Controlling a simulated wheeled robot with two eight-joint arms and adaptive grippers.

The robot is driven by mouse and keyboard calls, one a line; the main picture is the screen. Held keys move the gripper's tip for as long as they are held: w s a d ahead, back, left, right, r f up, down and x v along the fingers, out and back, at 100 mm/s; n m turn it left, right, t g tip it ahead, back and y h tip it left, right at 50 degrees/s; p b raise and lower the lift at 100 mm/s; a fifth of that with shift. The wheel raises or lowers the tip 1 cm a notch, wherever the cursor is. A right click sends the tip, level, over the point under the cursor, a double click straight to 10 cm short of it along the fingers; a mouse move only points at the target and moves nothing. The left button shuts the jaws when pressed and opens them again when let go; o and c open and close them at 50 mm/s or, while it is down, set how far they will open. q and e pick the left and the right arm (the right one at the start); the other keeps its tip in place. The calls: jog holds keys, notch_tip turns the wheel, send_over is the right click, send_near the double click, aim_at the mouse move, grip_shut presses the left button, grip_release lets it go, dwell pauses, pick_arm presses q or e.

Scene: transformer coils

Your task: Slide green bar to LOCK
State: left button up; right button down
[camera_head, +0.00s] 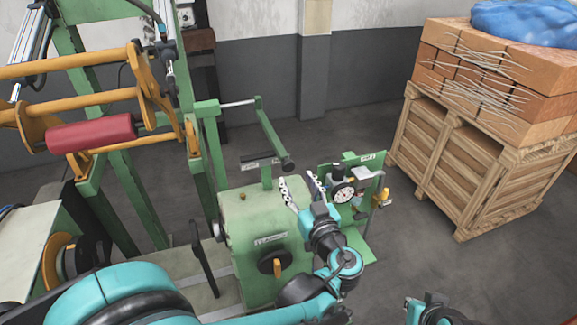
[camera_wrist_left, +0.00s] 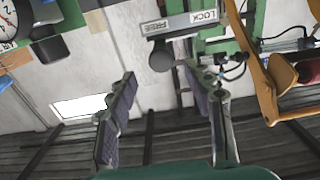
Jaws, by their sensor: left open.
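The green bar (camera_head: 270,128) juts from the green machine towards me and ends in a dark round knob (camera_head: 287,164). In the left wrist view the knob (camera_wrist_left: 161,57) is in front of the FREE end of the upside-down FREE/LOCK label (camera_wrist_left: 180,23); LOCK is to its right. In the head view the label (camera_head: 260,163) is left of the knob. My left gripper (camera_head: 303,189) is open just below the knob. In the wrist view the knob appears between and beyond its fingertips (camera_wrist_left: 157,74), with nothing held. Contact is not visible. My right gripper's fingers do not show.
A green panel with a dial gauge (camera_head: 343,192) and small fittings stands close right of my left gripper. The machine's cabinet (camera_head: 262,218) is below left. A red roller (camera_head: 92,133) hangs at left. A wooden crate (camera_head: 455,165) with bricks is at right, with bare floor before it.

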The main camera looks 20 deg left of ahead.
aim_at(289, 168)
pick_arm(q)
jog(key=x, duration=0.7)
jog(key=shift+w+a, duration=0.1)
jog(key=shift+a, duration=0.05)
grip_shut()
